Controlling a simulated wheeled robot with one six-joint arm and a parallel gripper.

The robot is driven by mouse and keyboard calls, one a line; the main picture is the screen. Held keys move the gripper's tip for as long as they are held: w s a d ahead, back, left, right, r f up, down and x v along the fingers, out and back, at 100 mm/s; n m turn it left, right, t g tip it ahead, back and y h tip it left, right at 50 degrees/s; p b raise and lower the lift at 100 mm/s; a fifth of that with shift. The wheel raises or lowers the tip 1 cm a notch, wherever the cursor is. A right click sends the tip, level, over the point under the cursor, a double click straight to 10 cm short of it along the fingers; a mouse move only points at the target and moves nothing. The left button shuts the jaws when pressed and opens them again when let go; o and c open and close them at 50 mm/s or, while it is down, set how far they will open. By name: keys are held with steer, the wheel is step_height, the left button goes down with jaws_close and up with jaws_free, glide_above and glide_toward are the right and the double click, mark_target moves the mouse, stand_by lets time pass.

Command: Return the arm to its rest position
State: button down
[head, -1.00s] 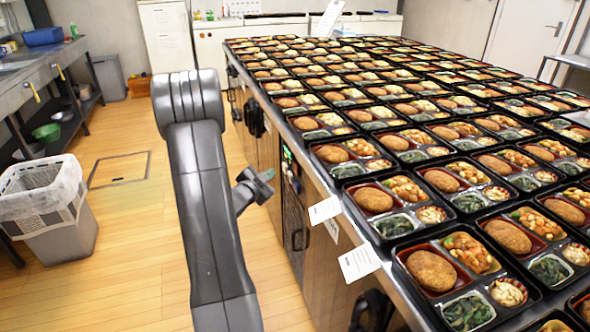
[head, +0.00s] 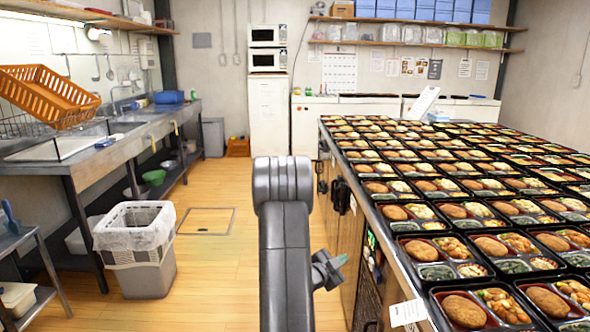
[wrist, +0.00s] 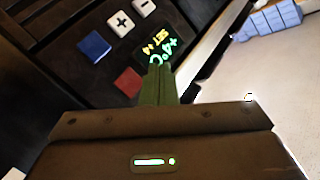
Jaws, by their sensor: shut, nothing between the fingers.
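My arm stands folded in the lower middle of the head view, left of the tray-covered counter. My gripper (head: 338,262) sticks out to the right of the arm beside the counter's front. In the wrist view my gripper (wrist: 159,68) is shut, with its green fingers together and nothing between them. Beyond the fingertips is a dark control panel (wrist: 50,40) with a lit display (wrist: 158,48) and several coloured buttons. I cannot tell the gap between the fingertips and the panel.
Rows of filled bento trays (head: 458,212) cover the counter on the right. A bin with a white liner (head: 140,245) stands on the left, near a sink bench (head: 120,150). The wooden floor (head: 215,270) between bin and arm is clear.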

steer(key=shift+a, duration=0.5)
steer(key=d+b, duration=0.2)
steer(key=d, duration=0.3)
steer(key=shift+w+d+f+b, duration=0.1)
steer(key=shift+d+f+b, duration=0.05)
steer(key=shift+d+b, duration=0.25)
